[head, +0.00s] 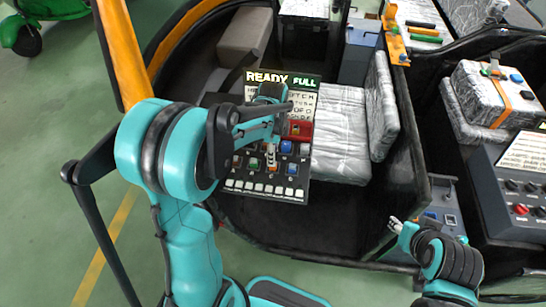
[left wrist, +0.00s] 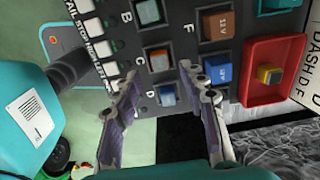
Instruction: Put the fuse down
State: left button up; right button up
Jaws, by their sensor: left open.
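The dark fuse panel (head: 240,186) stands upright in the cart, with lit READY and FULL text at its top. Its small coloured blocks sit in rows. In the left wrist view there are an orange block (left wrist: 217,25), a blue block (left wrist: 217,72) and a blue-topped block (left wrist: 167,95). A small yellow-and-blue block (left wrist: 269,74) sits in a red tray (left wrist: 250,88). I cannot tell which block is the fuse. My left gripper (head: 271,160) is open and empty in front of the panel, its fingers (left wrist: 158,75) either side of the lower blocks. My right gripper (head: 395,226) is low at the right.
Silver-wrapped seat cushions (head: 340,130) are just right of the panel. A grey control box (head: 510,185) with knobs and a strapped silver box (head: 497,92) stand at the right. An orange post (head: 122,55) rises at the left. Green floor (head: 50,110) is open at the left.

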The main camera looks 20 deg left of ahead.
pick_arm(q)
notch_tip(320, 180, up, 7)
jog(key=p, duration=0.2)
jog(key=s+d+r+n+t, duration=0.2)
jog(key=s+n+t, duration=0.1)
jog(key=s+n, duration=0.4)
jog(key=s+d+r+n+t, duration=0.3)
jog(key=s+n+t, duration=0.1)
jog(key=s+n, duration=0.3)
jog(key=shift+s+r+n, duration=0.15)
jog(key=shift+s+n, duration=0.2)
jog(key=shift+n, duration=0.35)
